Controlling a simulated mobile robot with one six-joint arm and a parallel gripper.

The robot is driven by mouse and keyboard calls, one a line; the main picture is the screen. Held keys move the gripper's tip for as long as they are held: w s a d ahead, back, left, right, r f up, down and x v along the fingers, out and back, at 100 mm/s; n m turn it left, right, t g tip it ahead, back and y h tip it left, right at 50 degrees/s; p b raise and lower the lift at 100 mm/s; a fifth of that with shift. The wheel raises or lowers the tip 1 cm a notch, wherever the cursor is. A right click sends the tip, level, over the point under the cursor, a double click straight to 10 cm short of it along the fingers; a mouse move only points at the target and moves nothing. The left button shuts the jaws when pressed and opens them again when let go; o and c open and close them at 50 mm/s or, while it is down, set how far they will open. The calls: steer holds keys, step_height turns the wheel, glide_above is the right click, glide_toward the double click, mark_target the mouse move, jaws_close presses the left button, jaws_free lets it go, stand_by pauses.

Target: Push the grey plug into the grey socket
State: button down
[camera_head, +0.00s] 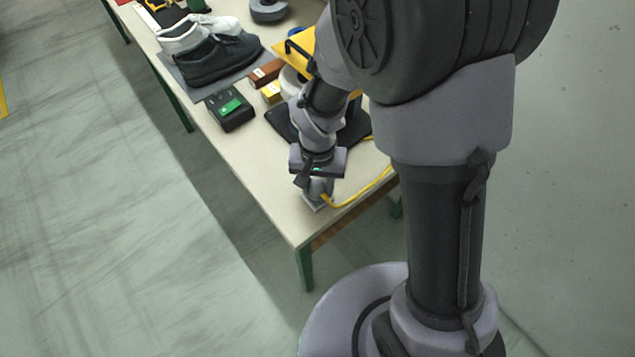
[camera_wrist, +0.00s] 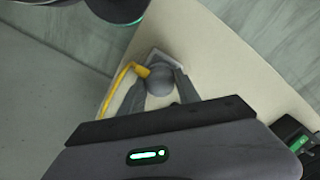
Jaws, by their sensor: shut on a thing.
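My gripper (camera_head: 316,183) points down over the near end of the table. In the wrist view its fingers (camera_wrist: 159,85) are shut on the grey plug (camera_wrist: 160,78), which shows as a rounded grey body. A yellow cable (camera_wrist: 119,83) leaves the plug and also shows in the head view (camera_head: 362,194). The grey socket (camera_wrist: 157,54) shows as a pale grey base just beyond and under the plug. Its edge shows below the fingers in the head view (camera_head: 318,206). The plug and fingers hide the socket's opening, so I cannot tell how deep the plug sits.
A black pad (camera_head: 283,122) lies behind my wrist.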

steer(key=shift+f+b, duration=0.75)
steer(key=shift+b, duration=0.05)
stand_by(0.6)
steer(key=c, duration=0.8)
jaws_free()
step_height(320, 180, up, 18)
steer(key=p, duration=0.7)
steer(key=s+d+r+m+t+y+b, duration=0.1)
steer(key=s+d+r+t+b, duration=0.2)
steer(key=s+b, duration=0.1)
steer(key=s+d+r+m+t+y+b, duration=0.1)
steer(key=s+d+r+t+b, duration=0.1)
steer(key=s, duration=0.5)
steer(key=shift+s+d+r+t+b, duration=0.2)
steer(key=shift+d+r+t+b, duration=0.3)
steer(key=shift+d+b, duration=0.4)
